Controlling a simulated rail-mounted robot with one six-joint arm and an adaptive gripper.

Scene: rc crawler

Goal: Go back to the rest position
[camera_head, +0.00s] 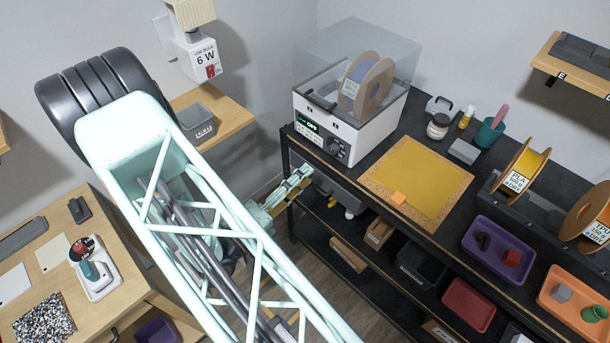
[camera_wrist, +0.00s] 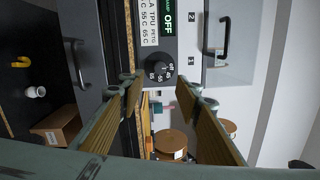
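My gripper (camera_head: 297,180) is near the front left edge of the black workbench, below and in front of the white filament dryer (camera_head: 345,133). In the wrist view my gripper (camera_wrist: 163,92) is open, with its two wood-toned fingers apart and nothing between them. The dryer's dark knob (camera_wrist: 160,68) and its lit display reading OFF (camera_wrist: 168,20) show beyond the fingertips, turned sideways. The dryer holds a brown spool (camera_head: 366,84) under a clear lid. My arm's pale lattice link covers much of the head view. The task names no other object.
A purple tray (camera_head: 499,249) and an orange tray (camera_head: 575,305) sit at the right. A wooden table (camera_head: 30,251) stands left. A small wooden shelf (camera_head: 229,120) holds a grey bin.

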